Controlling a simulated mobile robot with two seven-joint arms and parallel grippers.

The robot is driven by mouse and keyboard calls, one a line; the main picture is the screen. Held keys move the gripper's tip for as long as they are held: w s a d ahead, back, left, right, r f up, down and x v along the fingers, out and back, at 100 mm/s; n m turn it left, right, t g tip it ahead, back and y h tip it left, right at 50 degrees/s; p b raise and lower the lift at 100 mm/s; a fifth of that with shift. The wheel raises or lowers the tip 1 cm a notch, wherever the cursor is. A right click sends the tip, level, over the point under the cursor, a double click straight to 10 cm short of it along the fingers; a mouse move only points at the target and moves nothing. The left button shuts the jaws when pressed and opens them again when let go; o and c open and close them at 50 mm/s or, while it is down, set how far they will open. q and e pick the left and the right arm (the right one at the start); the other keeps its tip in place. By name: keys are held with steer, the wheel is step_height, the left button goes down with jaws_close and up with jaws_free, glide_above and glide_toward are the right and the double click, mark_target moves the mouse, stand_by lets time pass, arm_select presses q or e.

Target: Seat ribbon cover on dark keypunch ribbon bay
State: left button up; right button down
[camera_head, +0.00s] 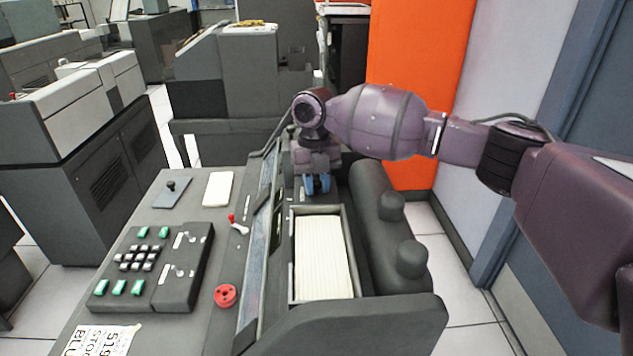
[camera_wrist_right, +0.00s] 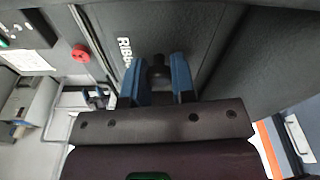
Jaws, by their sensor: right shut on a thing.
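My right gripper (camera_head: 316,184) is at the far end of the dark keypunch (camera_head: 375,325), just behind the card tray. In the right wrist view its blue fingers (camera_wrist_right: 161,66) are shut on a small dark knob (camera_wrist_right: 157,73). The knob stands on a dark panel with white lettering starting "RIB", the ribbon cover (camera_wrist_right: 108,30). In the head view the cover is mostly hidden by the gripper and wrist. The ribbon bay cannot be made out, and I cannot tell whether the cover touches it. My left gripper is not in view.
A tray of cream cards (camera_head: 322,258) lies in front of the gripper. A dark roller-like housing (camera_head: 375,215) with two knobs is close on its right. A keypad (camera_head: 150,265), red knob (camera_head: 225,295) and red-tipped lever (camera_head: 238,225) are on the left. An orange panel (camera_head: 415,50) stands behind the arm.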

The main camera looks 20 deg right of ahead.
mark_target(317, 183)
steer(key=shift+f, duration=0.1)
stand_by(0.4)
steer(key=c, duration=1.1)
jaws_free()
steer(key=o, duration=0.6)
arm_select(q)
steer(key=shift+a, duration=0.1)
arm_select(e)
steer(key=shift+r+p, duration=0.55)
steer(key=shift+r, duration=1.2)
steer(key=shift+r+p, duration=0.55)
steer(key=shift+r, duration=1.05)
steer(key=shift+r+p, duration=0.3)
steer(key=shift+r, duration=0.5)
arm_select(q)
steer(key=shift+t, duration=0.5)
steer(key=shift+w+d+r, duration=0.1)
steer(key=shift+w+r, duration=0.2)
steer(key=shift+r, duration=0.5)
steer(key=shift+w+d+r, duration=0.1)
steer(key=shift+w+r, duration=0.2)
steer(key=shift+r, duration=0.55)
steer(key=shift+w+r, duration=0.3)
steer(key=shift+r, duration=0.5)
arm_select(e)
steer(key=shift+r, duration=0.4)
